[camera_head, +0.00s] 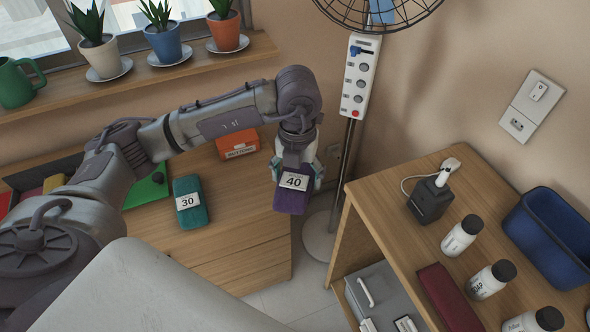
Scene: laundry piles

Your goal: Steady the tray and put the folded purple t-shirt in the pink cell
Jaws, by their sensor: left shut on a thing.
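The purple t-shirt (290,200) is folded into a small block with a white label reading 40. My left gripper (297,168) is shut on its upper end, and it hangs at the right end of the wooden dresser. The tray (42,177) seems to be the dark-walled box at the left of the dresser, mostly hidden behind my left arm. Red, yellow and green patches show around it. I cannot make out a pink cell for sure. My right gripper is not in view.
A side table (445,190) holds several bottles, a blue bin (550,240) and a black charger (431,198).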

